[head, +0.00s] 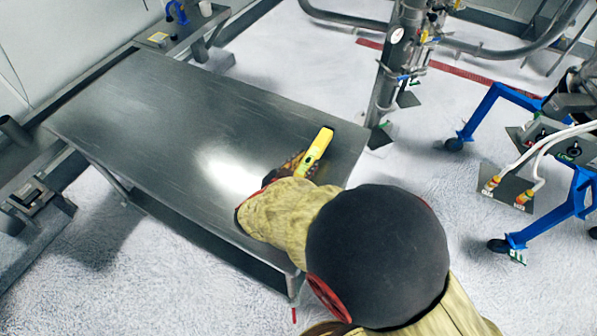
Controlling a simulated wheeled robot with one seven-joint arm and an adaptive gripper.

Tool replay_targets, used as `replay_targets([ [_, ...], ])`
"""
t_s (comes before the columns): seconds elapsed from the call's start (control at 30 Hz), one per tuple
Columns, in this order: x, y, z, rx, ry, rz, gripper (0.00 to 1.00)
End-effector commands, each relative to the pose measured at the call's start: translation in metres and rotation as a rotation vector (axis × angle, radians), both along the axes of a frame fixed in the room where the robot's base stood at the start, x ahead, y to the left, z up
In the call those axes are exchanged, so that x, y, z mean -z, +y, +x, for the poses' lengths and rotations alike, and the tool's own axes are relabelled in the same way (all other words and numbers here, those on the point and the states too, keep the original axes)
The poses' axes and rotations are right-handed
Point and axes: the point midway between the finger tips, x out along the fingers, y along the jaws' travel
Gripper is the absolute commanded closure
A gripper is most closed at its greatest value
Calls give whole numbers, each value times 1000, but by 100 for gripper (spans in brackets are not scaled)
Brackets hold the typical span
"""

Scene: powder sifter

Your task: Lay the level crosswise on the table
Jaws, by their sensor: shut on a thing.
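The level (318,146) is a short yellow bar at the right end of the metal table (150,105). It points up and to the right in the head view, slanted to the table's long edges. My gripper (300,170) is shut on the lower end of the level, and my forearm covers part of the table's near right corner. The fingertips are mostly hidden behind my own wrist. I cannot tell whether the level touches the tabletop or is held just above it.
The rest of the tabletop is bare, with a bright reflection near the middle right. Steel pipework with a gauge (397,35) stands beyond the table's right end. A blue wheeled frame (490,110) is at the right. A bench with a blue tool (176,12) is at the upper left.

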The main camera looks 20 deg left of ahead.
Motion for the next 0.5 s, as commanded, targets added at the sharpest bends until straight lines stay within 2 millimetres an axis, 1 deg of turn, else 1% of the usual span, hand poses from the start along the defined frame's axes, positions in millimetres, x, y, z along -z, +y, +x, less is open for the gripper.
replay_targets([
  [0.03,10,6,3,-1,-1,1,100],
  [0.1,16,12,6,-1,-2,1,100],
  [0.37,28,23,11,-1,-2,2,100],
  [0.43,36,27,13,-1,-2,1,100],
  [0.5,49,26,12,-1,-1,1,100],
])
